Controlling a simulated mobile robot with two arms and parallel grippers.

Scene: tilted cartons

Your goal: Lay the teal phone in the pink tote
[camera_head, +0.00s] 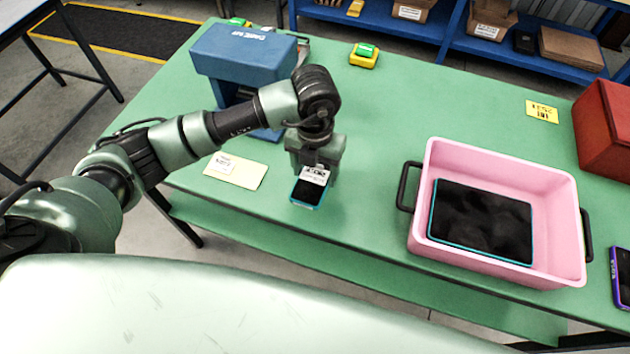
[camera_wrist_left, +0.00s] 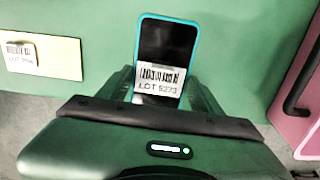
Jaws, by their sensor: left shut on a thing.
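The teal phone (camera_head: 308,191) has a black screen and a white label reading LOT 5273, which shows clearly in the left wrist view (camera_wrist_left: 165,52). I cannot tell whether the phone touches the table. The pink tote (camera_head: 483,151) stands upright on the table at the right, with black side handles. A larger teal-edged tablet (camera_head: 482,220) lies flat inside it. The tote's edge also shows in the left wrist view (camera_wrist_left: 302,75). My right gripper is not in view.
A yellow card with a label (camera_head: 245,175) lies left of the phone. A blue machine (camera_head: 245,55) stands behind my left arm. A red box (camera_head: 606,130) and a purple-edged phone (camera_head: 622,275) are at the right. Table between phone and tote is clear.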

